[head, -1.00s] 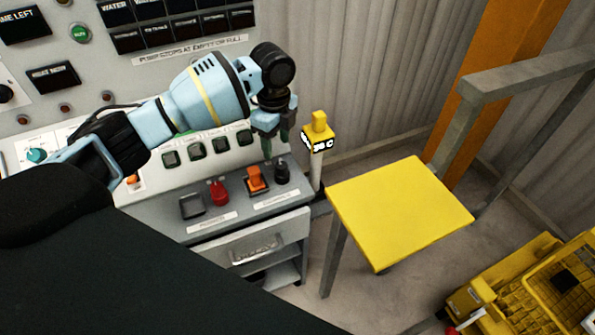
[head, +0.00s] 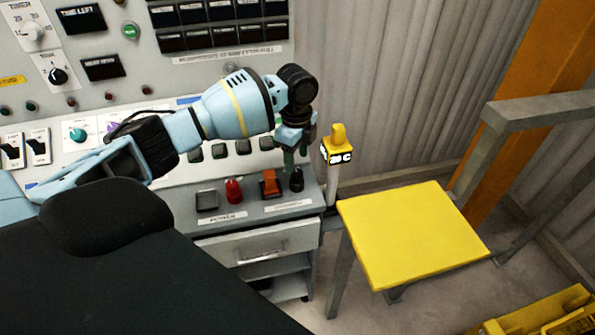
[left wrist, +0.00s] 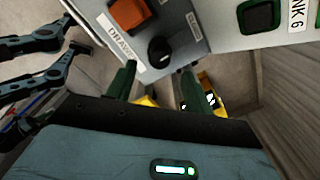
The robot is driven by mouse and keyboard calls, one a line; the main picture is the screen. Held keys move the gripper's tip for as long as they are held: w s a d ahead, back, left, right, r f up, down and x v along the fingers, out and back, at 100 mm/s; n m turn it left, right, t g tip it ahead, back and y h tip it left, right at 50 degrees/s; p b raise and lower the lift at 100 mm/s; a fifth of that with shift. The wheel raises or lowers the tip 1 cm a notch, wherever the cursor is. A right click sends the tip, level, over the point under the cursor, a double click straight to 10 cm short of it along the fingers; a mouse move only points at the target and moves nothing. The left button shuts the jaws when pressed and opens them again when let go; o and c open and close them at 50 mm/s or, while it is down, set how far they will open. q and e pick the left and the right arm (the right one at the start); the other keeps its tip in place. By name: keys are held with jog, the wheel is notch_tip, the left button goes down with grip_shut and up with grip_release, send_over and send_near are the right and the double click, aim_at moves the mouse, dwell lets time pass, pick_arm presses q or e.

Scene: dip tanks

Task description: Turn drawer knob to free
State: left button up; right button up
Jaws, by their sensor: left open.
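The black drawer knob (head: 297,180) sits at the right end of the sloped console panel, right of an orange rocker switch (head: 270,184). In the left wrist view the knob (left wrist: 160,50) shows whole, with a light pointer mark on it and a partly readable drawer label beside it. My left gripper (head: 297,163) is open just above the knob in the head view. Its two green fingers (left wrist: 158,78) stand apart in the wrist view, with the knob ahead between their lines, not gripped. The drawer (head: 252,247) below the panel looks shut.
A red knob (head: 234,191) and a grey square switch (head: 207,200) lie left on the panel. A yellow-topped post (head: 337,146) stands close right of the knob. A yellow-topped stand (head: 412,235) is farther right.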

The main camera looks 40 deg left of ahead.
aim_at(297, 172)
pick_arm(q)
notch_tip(297, 172, down, 6)
jog(key=shift+r, duration=0.15)
dwell(0.3)
jog(key=c, duration=1)
